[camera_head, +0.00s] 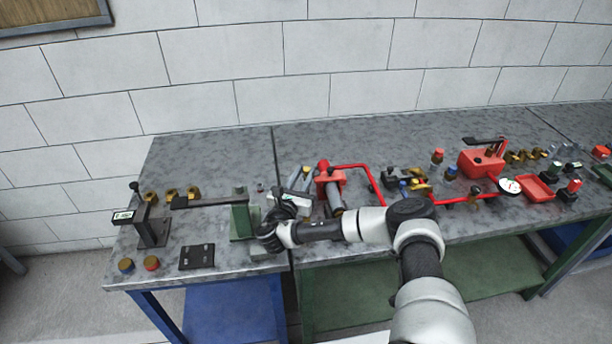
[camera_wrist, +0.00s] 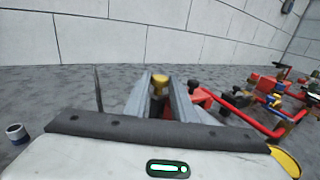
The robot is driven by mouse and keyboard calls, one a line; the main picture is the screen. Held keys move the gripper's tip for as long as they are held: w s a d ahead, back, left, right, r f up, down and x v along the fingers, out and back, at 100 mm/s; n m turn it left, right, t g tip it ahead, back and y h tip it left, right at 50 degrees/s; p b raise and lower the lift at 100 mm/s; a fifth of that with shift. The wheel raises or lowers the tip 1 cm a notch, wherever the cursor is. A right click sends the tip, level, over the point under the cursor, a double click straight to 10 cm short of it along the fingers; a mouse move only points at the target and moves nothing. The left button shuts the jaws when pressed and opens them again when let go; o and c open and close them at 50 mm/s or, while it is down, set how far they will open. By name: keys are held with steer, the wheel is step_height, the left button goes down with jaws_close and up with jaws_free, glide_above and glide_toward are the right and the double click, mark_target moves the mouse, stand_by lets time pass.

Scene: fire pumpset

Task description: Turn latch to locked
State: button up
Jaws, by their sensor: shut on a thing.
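My gripper (camera_head: 299,183) is over the left-centre bench, beside the red pipe fittings. In the wrist view its two grey fingers (camera_wrist: 164,98) stand on either side of a brass-topped knob (camera_wrist: 159,84), and are shut on it. The lower part of the knob is dark and partly hidden between the fingers. I cannot tell whether this knob belongs to the latch; no latch or locked mark is readable.
A green block (camera_head: 240,219) and a dark bar (camera_head: 205,201) stand left of my gripper. A red pipe (camera_head: 371,183) runs to the right, with a red box (camera_head: 480,163) and a gauge (camera_head: 510,186) further along. A black post with a label (camera_head: 152,229) stands at far left.

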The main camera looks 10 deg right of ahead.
steer(key=shift+w+a+r+m+g+h, duration=0.1)
steer(key=shift+m+g+h, duration=0.3)
steer(key=shift+h, duration=0.2)
steer(key=shift+w+a+m+g+h, duration=0.1)
steer(key=shift+m+g+h, duration=0.2)
steer(key=shift+m+h, duration=0.25)
steer(key=shift+r, duration=0.15)
steer(key=o, duration=1)
step_height(320, 180, up, 10)
steer(key=shift+o, duration=0.3)
